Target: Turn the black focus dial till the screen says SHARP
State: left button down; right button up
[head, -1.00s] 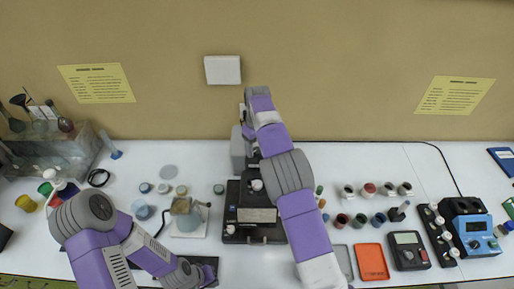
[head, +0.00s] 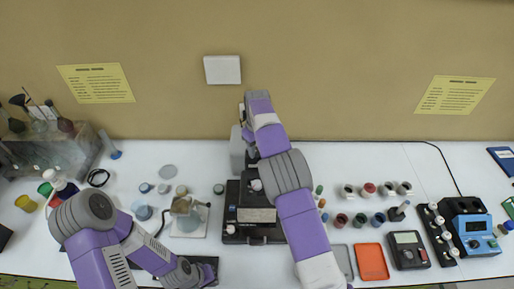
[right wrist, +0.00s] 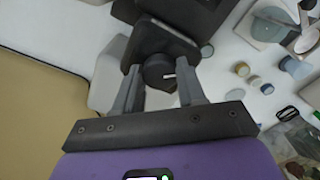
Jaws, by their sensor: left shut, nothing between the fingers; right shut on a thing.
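The black focus dial (right wrist: 158,72) shows in the right wrist view, on the side of a dark instrument housing. It bears a small white mark pointing to the right in that view. My right gripper (right wrist: 160,85) is shut on the dial, one finger on each side. In the head view the black instrument (head: 231,210) stands at the table's middle, partly hidden by my right arm, which also hides the dial there. I cannot read SHARP or any other screen word. My left arm reaches in at the lower left of the head view; its fingers do not show.
Small jars (head: 362,219) and an orange tray (head: 372,262) lie right of my right arm. A blue meter (head: 470,232) stands far right. Glassware on a white base (head: 190,231) is left of the instrument. The wall (head: 330,90) rises close behind it.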

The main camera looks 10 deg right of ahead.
pick_arm(q)
jog(key=shift+r, duration=0.15)
pick_arm(e)
jog(key=shift+r, duration=0.1)
pick_arm(q)
notch_tip(320, 180, up, 2)
jog(key=shift+r+p, duration=0.1)
jog(key=shift+p, duration=1)
pick_arm(e)
jog(key=m, duration=0.3)
jog(key=shift+m, duration=0.3)
pick_arm(q)
jog(key=shift+r, duration=0.1)
pick_arm(e)
jog(key=shift+m, duration=2.7)
jog(key=o, duration=1.1)
jog(key=shift+r, duration=3.75)
